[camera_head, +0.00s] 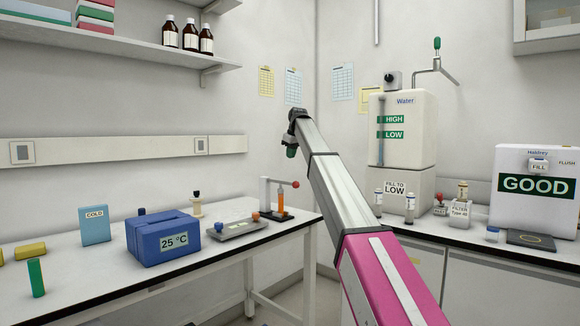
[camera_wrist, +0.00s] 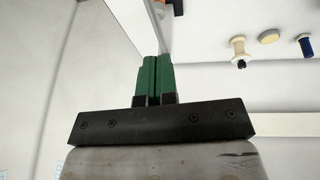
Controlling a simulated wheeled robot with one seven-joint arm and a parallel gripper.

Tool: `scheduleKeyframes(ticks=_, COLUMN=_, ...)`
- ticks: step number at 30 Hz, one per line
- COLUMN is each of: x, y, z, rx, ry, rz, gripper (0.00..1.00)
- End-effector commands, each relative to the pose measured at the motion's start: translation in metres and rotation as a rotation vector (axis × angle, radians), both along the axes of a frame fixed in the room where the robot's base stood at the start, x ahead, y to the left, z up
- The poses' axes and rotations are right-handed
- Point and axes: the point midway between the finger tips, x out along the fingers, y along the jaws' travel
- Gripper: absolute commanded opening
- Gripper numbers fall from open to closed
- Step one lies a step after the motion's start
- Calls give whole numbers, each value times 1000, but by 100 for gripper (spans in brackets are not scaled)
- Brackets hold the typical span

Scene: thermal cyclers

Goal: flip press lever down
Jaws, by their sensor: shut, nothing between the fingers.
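A small press (camera_head: 264,192) with a pale upright stands near the right end of the left bench. Its lever (camera_head: 283,183) sticks out to the right from the top of the upright, roughly level, and ends in a red ball knob (camera_head: 295,184). An orange tube (camera_head: 281,203) stands under the lever. My gripper (camera_head: 291,151) shows above the red knob in the head view, apart from it in the picture; I cannot tell the depth. In the wrist view its green fingers (camera_wrist: 153,75) are together with nothing between them.
A blue 25 °C block (camera_head: 163,238), a grey tray (camera_head: 240,228) and a blue COLD box (camera_head: 94,225) stand left of the press. The right bench holds a water tank (camera_head: 408,150) and a white GOOD machine (camera_head: 537,160). Open air surrounds my gripper.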

Motion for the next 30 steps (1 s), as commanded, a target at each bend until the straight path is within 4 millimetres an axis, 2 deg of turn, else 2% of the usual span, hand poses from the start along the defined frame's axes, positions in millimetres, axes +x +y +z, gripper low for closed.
scheduleKeyframes(ticks=3, x=-3, y=-2, z=13, rx=1, ry=-1, rz=0, gripper=0)
scheduleKeyframes(ticks=7, x=-5, y=-3, z=20, rx=1, ry=-1, rz=0, gripper=0)
scheduleKeyframes(ticks=17, x=-6, y=-3, z=21, rx=1, ry=-1, rz=0, gripper=0)
scheduleKeyframes(ticks=20, x=-7, y=-6, z=14, rx=0, ry=2, rz=-6, gripper=0)
scheduleKeyframes(ticks=23, x=-12, y=-14, z=-15, rx=0, ry=16, rz=-29, gripper=0)
scheduleKeyframes(ticks=26, x=-22, y=-30, z=-66, rx=0, ry=37, rz=-71, gripper=0)
scheduleKeyframes(ticks=30, x=-42, y=-59, z=-152, rx=-1, ry=73, rz=-151, gripper=0)
